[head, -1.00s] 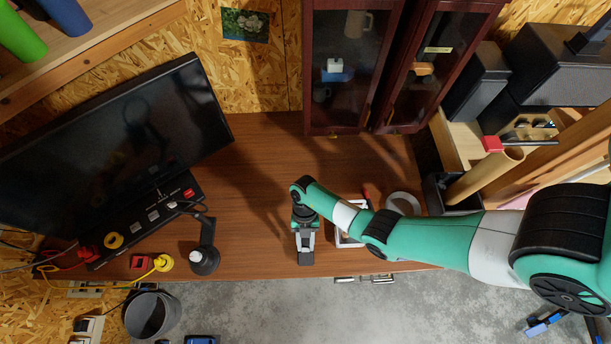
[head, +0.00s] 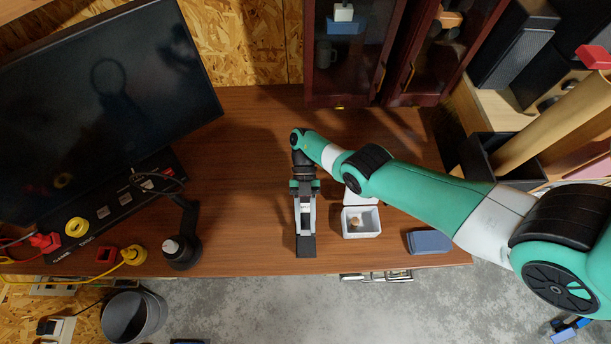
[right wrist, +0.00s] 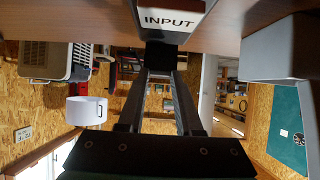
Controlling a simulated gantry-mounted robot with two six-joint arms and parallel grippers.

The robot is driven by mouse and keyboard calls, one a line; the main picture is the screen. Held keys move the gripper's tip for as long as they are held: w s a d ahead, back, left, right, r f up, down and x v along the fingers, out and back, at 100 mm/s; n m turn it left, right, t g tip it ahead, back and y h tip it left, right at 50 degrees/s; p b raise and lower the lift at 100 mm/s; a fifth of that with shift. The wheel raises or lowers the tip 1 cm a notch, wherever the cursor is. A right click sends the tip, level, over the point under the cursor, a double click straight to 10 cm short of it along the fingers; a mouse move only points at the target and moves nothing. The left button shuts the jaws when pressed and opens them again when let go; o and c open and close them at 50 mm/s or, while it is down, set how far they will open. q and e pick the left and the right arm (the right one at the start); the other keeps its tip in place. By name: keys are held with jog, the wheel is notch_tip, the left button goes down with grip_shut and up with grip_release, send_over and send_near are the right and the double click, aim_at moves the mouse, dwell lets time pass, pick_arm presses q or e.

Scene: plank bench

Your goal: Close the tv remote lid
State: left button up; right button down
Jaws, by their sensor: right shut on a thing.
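My right gripper (head: 306,228) points down at the front middle of the bench in the head view. It is shut on the dark end of the tv remote (head: 306,247), which lies near the front edge. In the right wrist view a light grey part of the remote marked INPUT (right wrist: 172,20) shows at the top. A black block (right wrist: 162,56) sits there between the tips of my right gripper (right wrist: 160,70). The lid cannot be told apart clearly, and my gripper covers part of the remote. My left gripper is not in view.
A white open box (head: 376,228) with a small brown thing inside stands right of the remote. A blue-grey block (head: 429,242) lies farther right. A black lamp base (head: 181,252) and a monitor (head: 100,105) stand left. The bench between lamp and remote is clear.

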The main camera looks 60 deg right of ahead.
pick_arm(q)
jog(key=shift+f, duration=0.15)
pick_arm(e)
jog(key=c, duration=0.6)
grip_release()
jog(key=shift+o, duration=0.2)
jog(key=shift+d, duration=0.1)
